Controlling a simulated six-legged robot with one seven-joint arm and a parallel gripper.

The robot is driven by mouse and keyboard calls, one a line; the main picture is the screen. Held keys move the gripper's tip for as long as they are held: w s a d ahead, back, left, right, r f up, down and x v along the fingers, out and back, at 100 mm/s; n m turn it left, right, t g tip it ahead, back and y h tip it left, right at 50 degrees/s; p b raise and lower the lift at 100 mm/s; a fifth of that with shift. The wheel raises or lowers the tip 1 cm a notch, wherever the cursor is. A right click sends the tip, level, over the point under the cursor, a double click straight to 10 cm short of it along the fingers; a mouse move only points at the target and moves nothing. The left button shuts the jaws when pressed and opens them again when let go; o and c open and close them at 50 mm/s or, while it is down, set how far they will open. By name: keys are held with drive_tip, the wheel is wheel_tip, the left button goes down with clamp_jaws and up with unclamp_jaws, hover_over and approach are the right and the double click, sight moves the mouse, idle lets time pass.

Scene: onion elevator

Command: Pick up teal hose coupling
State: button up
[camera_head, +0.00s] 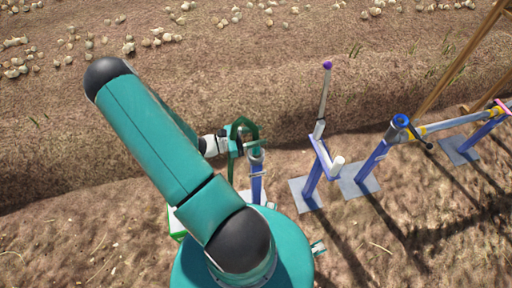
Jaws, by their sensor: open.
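My gripper (247,142) is at the end of my teal arm, left of the picture's centre, and is open. It is beside the top of a short blue post (256,180). A small teal piece (254,144), which looks like the hose coupling, lies across the top of this post, right at the jaws. I cannot tell whether the jaws touch it or are around it. My arm and the dark green loop by the jaws hide part of this spot.
To the right, blue stands on grey plates hold a rod with a purple tip (327,66), a white cylinder (338,162) and a blue ring fitting (401,121). A yellow and grey pipe (450,124) runs right. Wooden poles (462,58) lean behind. Onions (128,47) lie on the far soil.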

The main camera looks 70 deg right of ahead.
clamp_jaws()
drive_tip(key=shift+r, duration=0.15)
